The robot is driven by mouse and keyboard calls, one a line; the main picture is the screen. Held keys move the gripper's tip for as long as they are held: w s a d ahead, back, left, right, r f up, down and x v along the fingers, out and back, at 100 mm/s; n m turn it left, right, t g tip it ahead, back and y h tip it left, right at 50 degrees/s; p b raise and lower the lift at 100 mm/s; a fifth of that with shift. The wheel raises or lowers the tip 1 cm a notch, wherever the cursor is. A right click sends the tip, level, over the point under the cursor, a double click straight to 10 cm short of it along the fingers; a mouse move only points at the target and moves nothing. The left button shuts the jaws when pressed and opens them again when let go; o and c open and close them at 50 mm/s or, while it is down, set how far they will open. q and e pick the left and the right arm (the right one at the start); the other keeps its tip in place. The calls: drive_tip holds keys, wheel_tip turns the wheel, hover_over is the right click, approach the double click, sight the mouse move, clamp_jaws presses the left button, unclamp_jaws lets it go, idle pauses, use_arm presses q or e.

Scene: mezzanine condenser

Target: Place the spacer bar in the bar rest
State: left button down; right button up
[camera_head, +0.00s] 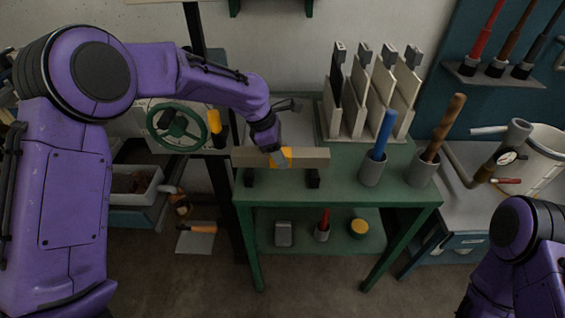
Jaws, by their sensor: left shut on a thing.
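The spacer bar (312,158), a long beige-grey bar, lies level across the picture at the left part of the green table. My left gripper (281,157) reaches down from above and is shut on the bar near its middle; an orange patch shows there. The bar rest shows as two short black supports (313,179) on the table top, one under each half of the bar. The bar is directly over both; I cannot tell whether it touches them. The tops of the supports are hidden by the bar. My right gripper is not in view.
Behind the bar, a rack (350,130) holds several upright pale plates. To the right stand grey cups with a blue rod (384,133) and a brown rod (445,125). A green handwheel (176,126) is at left. The table's front strip (350,190) is clear.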

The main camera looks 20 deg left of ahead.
use_arm(q)
drive_tip(key=f, duration=0.4)
drive_tip(key=shift+w+f, duration=0.1)
drive_tip(key=shift+w, duration=0.25)
drive_tip(key=shift+s, duration=0.15)
drive_tip(key=shift+c, duration=2.4)
unclamp_jaws()
drive_tip(key=shift+f, duration=0.1)
drive_tip(key=v, duration=1.2)
